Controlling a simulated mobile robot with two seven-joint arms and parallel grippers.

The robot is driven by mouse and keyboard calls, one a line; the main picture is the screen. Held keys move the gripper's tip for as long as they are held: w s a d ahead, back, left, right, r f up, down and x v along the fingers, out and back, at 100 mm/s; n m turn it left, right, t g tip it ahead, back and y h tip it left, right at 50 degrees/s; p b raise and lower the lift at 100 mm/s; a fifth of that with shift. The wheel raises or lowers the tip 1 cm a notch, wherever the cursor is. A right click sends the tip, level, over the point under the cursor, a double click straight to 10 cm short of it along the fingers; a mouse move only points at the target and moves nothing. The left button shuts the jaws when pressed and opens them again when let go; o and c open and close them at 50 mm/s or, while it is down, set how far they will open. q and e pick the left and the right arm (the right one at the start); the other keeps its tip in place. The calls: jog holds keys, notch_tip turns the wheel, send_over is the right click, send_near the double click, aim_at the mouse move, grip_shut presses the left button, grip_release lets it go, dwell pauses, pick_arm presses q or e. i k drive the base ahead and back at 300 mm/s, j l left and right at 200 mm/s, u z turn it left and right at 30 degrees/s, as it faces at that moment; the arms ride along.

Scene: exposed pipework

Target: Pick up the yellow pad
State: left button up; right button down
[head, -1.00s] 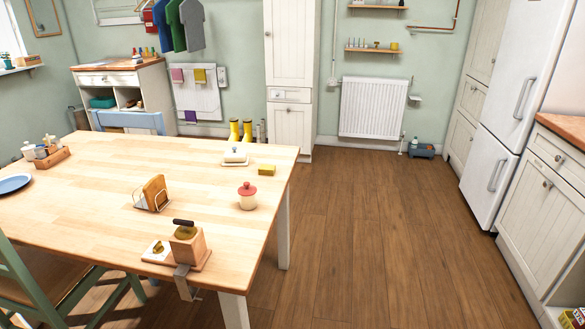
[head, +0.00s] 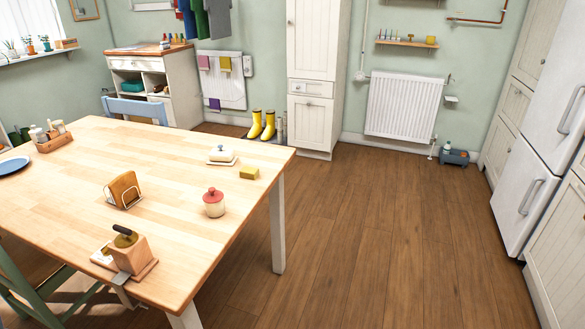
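A small yellow block-shaped pad (head: 249,172) lies flat on the wooden table (head: 170,245), near its right edge. A white butter dish (head: 221,155) is just behind and left of it, apart from it. Neither of my grippers shows in the head view. Nothing touches the pad.
A toast rack (head: 123,190) and a wooden grinder (head: 130,252) are on the table. Yellow boots (head: 262,124) stand by the tall cupboard (head: 312,80). A chair (head: 35,290) is at lower left. The wooden floor (head: 370,230) right of the table is clear.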

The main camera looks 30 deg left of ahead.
aim_at(250, 173)
jog(key=i+l+u, duration=0.1)
jog(key=i, duration=0.3)
jog(key=i+l, duration=0.2)
jog(key=i, duration=0.2)
jog(key=i+l+u, duration=0.15)
jog(key=i, duration=0.25)
jog(key=i+u, duration=0.5)
jog(key=i+l+u, duration=0.3)
jog(key=i+u, duration=0.2)
jog(key=i+l+u, duration=0.25)
jog(key=u, duration=0.2)
jog(key=i+l+u, duration=0.25)
jog(key=u, duration=0.25)
jog(key=l, duration=0.1)
